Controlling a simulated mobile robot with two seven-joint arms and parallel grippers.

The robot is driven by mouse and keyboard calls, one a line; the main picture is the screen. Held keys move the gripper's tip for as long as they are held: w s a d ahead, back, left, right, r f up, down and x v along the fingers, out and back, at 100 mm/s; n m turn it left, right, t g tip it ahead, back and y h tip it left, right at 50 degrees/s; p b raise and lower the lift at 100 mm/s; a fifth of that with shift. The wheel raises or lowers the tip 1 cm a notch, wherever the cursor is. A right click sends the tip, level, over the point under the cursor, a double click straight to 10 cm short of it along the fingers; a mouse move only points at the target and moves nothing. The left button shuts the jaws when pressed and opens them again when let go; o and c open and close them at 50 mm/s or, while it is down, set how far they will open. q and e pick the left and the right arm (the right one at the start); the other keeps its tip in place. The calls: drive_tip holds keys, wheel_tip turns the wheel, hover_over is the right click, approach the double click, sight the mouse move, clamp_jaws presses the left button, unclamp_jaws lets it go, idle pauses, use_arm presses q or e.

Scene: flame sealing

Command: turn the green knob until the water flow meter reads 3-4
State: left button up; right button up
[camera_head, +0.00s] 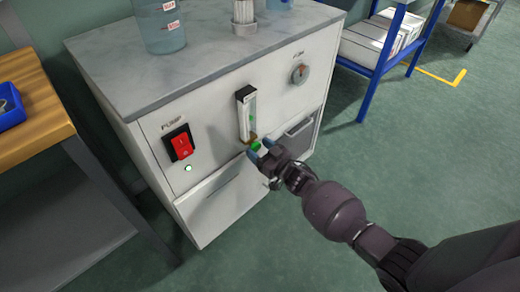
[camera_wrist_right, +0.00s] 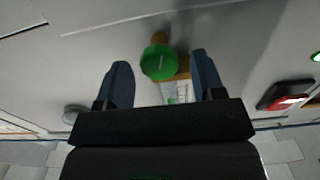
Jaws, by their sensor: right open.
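The green knob (camera_wrist_right: 159,63) sits between the two fingers of my right gripper (camera_wrist_right: 160,82) in the right wrist view, with gaps on both sides. In the head view the knob (camera_head: 256,146) shows beside the fingertips of my right gripper (camera_head: 262,153), at the foot of the flow meter. The water flow meter (camera_head: 247,113) is a clear upright tube on the white cabinet front; its reading is too small to tell. Its lower part also shows behind the knob in the wrist view (camera_wrist_right: 170,93). My right gripper is open. My left gripper is not in view.
The white cabinet (camera_head: 215,205) has a red pump switch (camera_head: 180,143), a lit green lamp (camera_head: 188,168) and a grey dial (camera_head: 299,74). A beaker (camera_head: 160,25) stands on its grey top.

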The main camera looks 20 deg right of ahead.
drive_tip(key=c, duration=0.9)
drive_tip(key=shift+m, duration=0.3)
